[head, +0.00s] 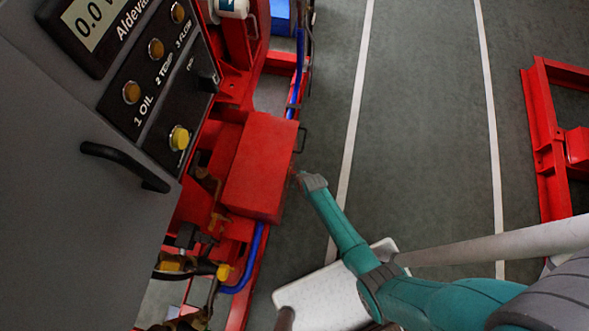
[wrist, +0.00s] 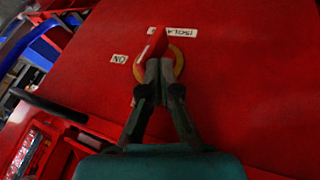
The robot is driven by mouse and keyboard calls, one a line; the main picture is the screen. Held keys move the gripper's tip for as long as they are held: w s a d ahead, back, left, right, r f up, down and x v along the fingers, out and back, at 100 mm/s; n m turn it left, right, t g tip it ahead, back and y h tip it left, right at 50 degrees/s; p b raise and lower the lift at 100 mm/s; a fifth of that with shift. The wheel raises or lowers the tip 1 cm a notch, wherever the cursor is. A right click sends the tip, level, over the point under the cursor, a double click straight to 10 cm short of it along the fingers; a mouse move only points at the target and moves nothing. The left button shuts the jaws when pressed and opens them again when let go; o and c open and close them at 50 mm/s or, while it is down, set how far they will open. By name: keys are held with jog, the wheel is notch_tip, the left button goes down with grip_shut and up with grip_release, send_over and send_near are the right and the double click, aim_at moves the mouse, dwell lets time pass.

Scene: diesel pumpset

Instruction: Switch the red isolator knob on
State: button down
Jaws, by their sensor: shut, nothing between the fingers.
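The red isolator knob (wrist: 155,44) shows in the wrist view on a yellow round plate (wrist: 178,60) on a red panel (wrist: 230,100). The knob's bar leans, its upper end to the right and its lower end to the left. An ON label (wrist: 119,59) is left of it, and a partly hidden label beginning ISOLA (wrist: 171,32) is above. My gripper (wrist: 161,72) is shut, its tips in front of the plate's lower part, close to the knob. Contact cannot be told. In the head view my gripper (head: 298,178) is beside the red box (head: 262,160); the knob is hidden there.
A grey control cabinet (head: 70,190) with a black handle (head: 125,165) and yellow buttons stands left. In the wrist view a dark handle (wrist: 47,104) sticks out left of the panel. Open green floor (head: 420,120) with white lines lies right; a red frame (head: 548,140) stands beyond.

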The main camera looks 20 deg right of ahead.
jog(key=shift+w+d+r+g+y, duration=0.2)
jog(key=shift+w+g+y, duration=0.15)
jog(key=shift+g, duration=0.25)
jog(key=shift+w+d+r+m+g+y, duration=0.1)
jog(key=shift+w+d+m+g+y, duration=0.2)
jog(key=shift+g+y, duration=0.45)
jog(key=shift+w+d+g+y, duration=0.15)
jog(key=shift+w+g+y, duration=0.15)
jog(key=shift+g, duration=0.35)
jog(key=shift+w+d+f, duration=0.3)
jog(key=shift+w+d, duration=0.2)
jog(key=shift+w, duration=0.15)
jog(key=shift+w+d+f, duration=0.3)
jog(key=shift+w+d, duration=0.15)
jog(key=shift+w, duration=0.2)
jog(key=shift+d+f, duration=0.1)
jog(key=shift+f, duration=0.1)
